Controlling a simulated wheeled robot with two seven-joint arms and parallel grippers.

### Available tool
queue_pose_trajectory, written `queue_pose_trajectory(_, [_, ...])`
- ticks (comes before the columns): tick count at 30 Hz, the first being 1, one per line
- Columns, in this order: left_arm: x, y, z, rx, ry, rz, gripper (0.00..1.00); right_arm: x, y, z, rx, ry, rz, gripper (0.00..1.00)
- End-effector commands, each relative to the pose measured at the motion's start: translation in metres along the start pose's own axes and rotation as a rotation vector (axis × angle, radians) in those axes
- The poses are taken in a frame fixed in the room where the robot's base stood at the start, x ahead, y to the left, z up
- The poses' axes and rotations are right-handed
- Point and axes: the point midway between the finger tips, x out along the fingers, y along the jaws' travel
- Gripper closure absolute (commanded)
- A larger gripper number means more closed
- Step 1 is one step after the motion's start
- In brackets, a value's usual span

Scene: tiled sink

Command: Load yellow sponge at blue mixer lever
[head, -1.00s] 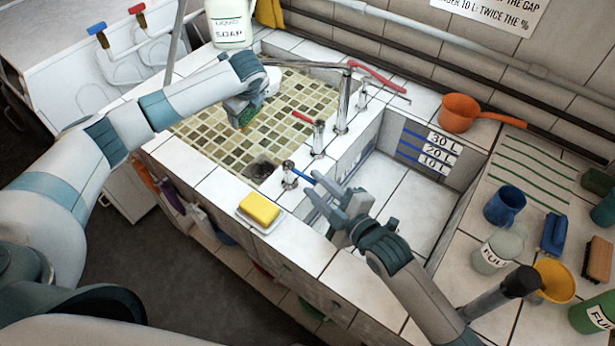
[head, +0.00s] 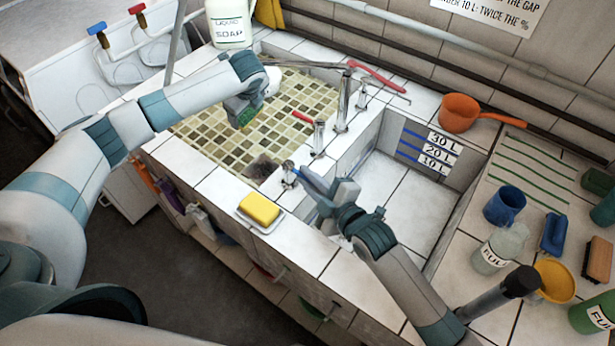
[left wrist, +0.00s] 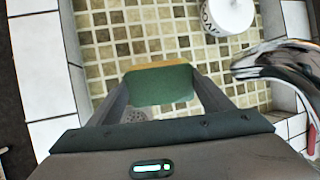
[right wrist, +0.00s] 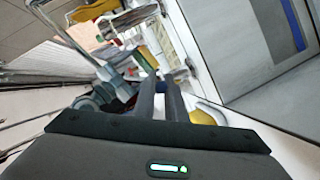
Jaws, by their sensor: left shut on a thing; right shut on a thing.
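A yellow sponge (head: 260,208) lies on a small white dish (head: 266,226) on the tiled front ledge. My left gripper (head: 242,110) is over the left tiled basin, shut on a green-and-yellow sponge (left wrist: 160,84), which also shows in the head view (head: 246,117). The blue mixer lever (head: 290,166) sits on a short chrome tap behind the dish. My right gripper (head: 304,178) is at this lever, its fingers nearly together and shut on it. In the right wrist view my right gripper (right wrist: 160,90) hides the grip itself.
A chrome tap with a red lever (head: 302,116) and a spout stand on the divider. A white lettered container (left wrist: 228,14) is by the left basin. An orange dipper (head: 462,113), blue mug (head: 504,205) and yellow funnel (head: 555,280) stand right. The right basin is empty.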

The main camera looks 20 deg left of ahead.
Motion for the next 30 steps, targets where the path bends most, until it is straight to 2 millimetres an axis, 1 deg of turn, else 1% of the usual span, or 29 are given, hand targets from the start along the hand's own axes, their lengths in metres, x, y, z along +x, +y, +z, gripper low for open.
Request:
queue_pose_trajectory(8, [0.000, 0.000, 0.000, 0.000, 0.000, 0.000, 0.45, 0.000, -0.004, -0.005, 0.015, -0.039, 0.024, 1.00])
queue_pose_trajectory(20, [0.000, 0.000, 0.000, 0.000, 0.000, 0.000, 0.45, -0.002, -0.010, -0.014, 0.057, -0.191, 0.119, 1.00])
queue_pose_trajectory(25, [0.000, 0.000, 0.000, 0.000, 0.000, 0.000, 0.45, -0.002, -0.010, -0.016, 0.066, -0.238, 0.147, 1.00])
queue_pose_trajectory(30, [0.000, 0.000, 0.000, 0.000, 0.000, 0.000, 0.45, -0.003, -0.011, -0.015, 0.065, -0.249, 0.152, 1.00])
